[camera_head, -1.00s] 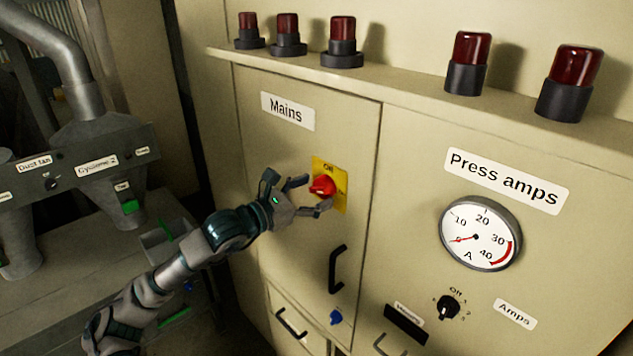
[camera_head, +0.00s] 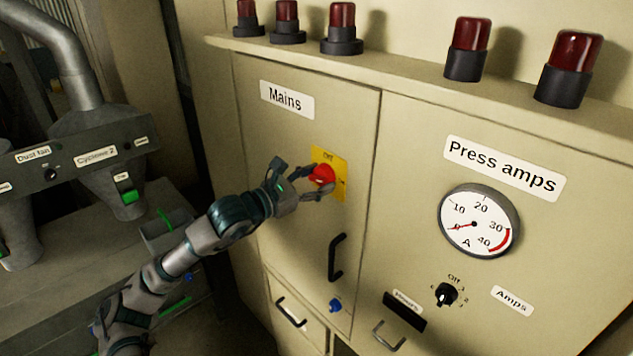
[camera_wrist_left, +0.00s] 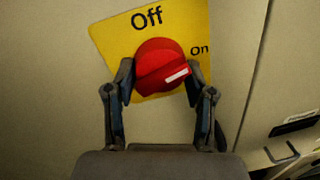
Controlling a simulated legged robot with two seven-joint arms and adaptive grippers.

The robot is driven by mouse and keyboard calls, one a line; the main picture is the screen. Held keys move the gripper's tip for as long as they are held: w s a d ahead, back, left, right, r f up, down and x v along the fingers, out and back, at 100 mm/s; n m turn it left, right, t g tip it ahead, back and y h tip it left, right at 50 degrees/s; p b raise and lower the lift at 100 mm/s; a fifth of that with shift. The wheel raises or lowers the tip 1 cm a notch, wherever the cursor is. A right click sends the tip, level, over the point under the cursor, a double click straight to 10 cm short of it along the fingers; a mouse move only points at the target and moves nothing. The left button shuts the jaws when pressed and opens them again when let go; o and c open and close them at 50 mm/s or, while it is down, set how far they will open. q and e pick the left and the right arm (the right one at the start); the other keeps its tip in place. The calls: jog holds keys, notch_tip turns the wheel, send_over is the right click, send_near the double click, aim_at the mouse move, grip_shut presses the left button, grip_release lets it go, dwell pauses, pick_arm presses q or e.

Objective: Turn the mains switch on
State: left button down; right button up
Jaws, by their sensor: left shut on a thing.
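The mains switch is a red rotary knob (camera_head: 322,174) on a yellow plate (camera_head: 341,188) below the "Mains" label on the cabinet door. The plate reads "Off" at the top and "On" at the right in the left wrist view (camera_wrist_left: 110,35). My left gripper (camera_head: 318,184) is shut on the knob. In the left wrist view, its fingers (camera_wrist_left: 158,85) sit on either side of the red knob (camera_wrist_left: 152,60). The knob's white mark is on its right side, toward "On". The fingers hide part of the knob in the head view. My right gripper is not in view.
The press amps gauge (camera_head: 478,221) reads about zero. Red lamps (camera_head: 341,28) stand on the ledge above. A "Cyclone 2" control box (camera_head: 100,155) is at left.

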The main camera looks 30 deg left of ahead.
pick_arm(q)
jog(key=m, duration=0.1)
jog(key=m+b, duration=0.1)
jog(key=m, duration=0.1)
jog(key=shift+a+r, duration=0.15)
jog(key=shift+r, duration=0.1)
jog(key=shift+c, duration=1.9)
grip_release()
jog(key=shift+w+f, duration=0.1)
jog(key=v, duration=1.2)
